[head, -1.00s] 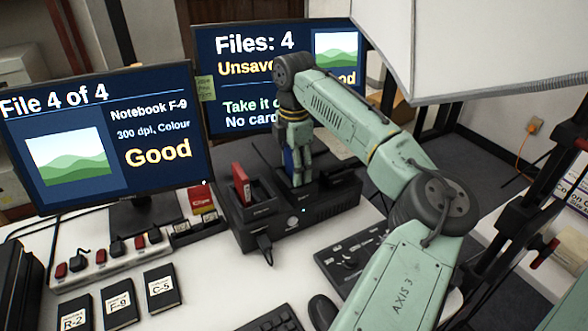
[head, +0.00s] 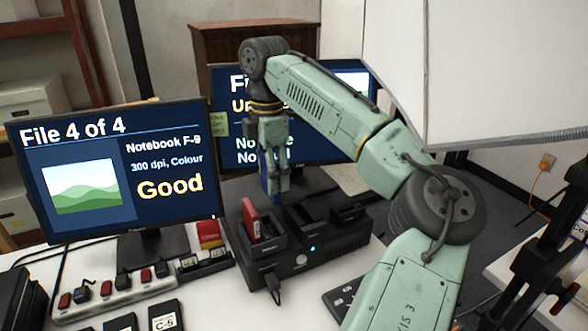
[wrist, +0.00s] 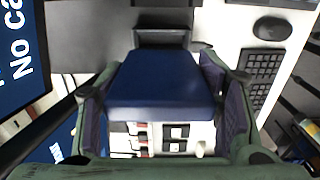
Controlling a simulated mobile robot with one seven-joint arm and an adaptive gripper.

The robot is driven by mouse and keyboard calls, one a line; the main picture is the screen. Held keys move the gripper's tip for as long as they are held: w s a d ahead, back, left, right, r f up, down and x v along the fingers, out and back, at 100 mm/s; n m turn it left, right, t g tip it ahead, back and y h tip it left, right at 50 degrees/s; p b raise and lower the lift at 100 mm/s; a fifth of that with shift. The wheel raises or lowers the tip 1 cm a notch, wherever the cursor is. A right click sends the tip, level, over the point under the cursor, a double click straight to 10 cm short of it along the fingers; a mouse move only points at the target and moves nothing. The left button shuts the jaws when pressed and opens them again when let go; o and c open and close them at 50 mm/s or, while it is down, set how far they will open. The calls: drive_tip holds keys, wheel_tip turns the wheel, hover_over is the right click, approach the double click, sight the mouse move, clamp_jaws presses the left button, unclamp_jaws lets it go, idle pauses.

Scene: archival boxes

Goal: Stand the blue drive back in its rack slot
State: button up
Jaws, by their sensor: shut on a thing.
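My gripper (head: 275,182) is above the black dock (head: 300,258), shut on the blue drive (wrist: 165,82). In the wrist view the drive lies between the two padded fingers. A red drive (head: 250,219) stands in the dock's left bay. I cannot tell for sure which part is the rack slot.
The left monitor (head: 120,170) and a second monitor (head: 240,125) stand close by. A power strip (head: 115,290) and a red box (head: 209,233) are at the left. A large pale panel (head: 480,70) hangs at the right.

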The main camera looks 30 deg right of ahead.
drive_tip(key=shift+a+f, duration=0.2)
drive_tip(key=shift+a, duration=0.2)
wheel_tip(320, 180, down, 5)
drive_tip(key=b, duration=0.5)
drive_tip(key=shift+b, duration=0.4)
drive_tip(key=shift+f, duration=1.75)
drive_tip(key=shift+f, duration=0.95)
drive_tip(key=o, duration=1.5)
drive_tip(key=shift+f, duration=0.1)
wheel_tip(320, 180, up, 12)
drive_tip(key=shift+r, duration=0.1)
